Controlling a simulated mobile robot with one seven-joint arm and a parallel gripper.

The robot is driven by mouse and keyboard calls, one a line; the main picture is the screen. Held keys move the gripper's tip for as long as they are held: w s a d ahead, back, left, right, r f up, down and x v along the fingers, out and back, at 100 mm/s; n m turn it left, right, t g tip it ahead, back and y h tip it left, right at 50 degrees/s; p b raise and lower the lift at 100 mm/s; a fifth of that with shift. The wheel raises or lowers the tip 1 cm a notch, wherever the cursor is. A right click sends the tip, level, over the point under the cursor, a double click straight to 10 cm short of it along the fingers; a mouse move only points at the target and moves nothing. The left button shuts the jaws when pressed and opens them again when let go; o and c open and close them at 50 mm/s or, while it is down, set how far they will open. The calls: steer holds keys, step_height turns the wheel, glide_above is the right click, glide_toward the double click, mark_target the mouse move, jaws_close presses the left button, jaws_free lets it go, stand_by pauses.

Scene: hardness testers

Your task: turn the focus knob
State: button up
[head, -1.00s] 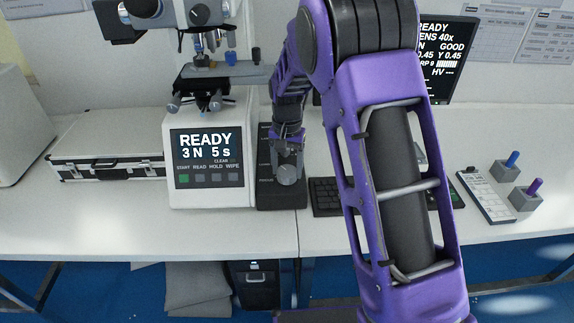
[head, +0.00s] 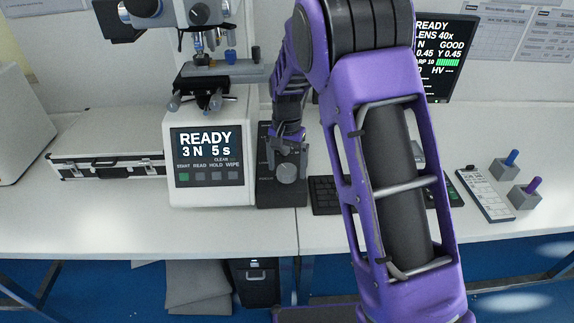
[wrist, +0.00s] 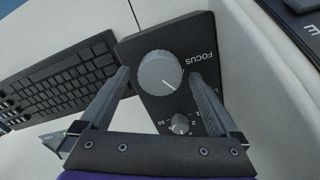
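In the head view the knob (head: 286,173) is at the panel's front end, right of the tester. My gripper (wrist: 160,76) is open, one finger on each side of the knob, with gaps visible between fingers and knob. In the head view my gripper (head: 289,157) is just behind and above the knob. The monitor (head: 439,60), partly hidden by my arm, shows SHARP 10 with a green bar.
A smaller knob (wrist: 180,124) sits on the same panel, between my fingers nearer the palm. The tester (head: 210,165) stands left of the panel and shows READY, 3 N, 5 s. A keyboard (head: 325,196) lies to the right. A silver case (head: 108,160) is farther left.

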mark_target(287, 168)
step_height(287, 168, up, 17)
steer(key=p, duration=0.1)
steer(key=shift+r+p, duration=0.2)
steer(key=shift+p, duration=0.15)
stand_by(1.3)
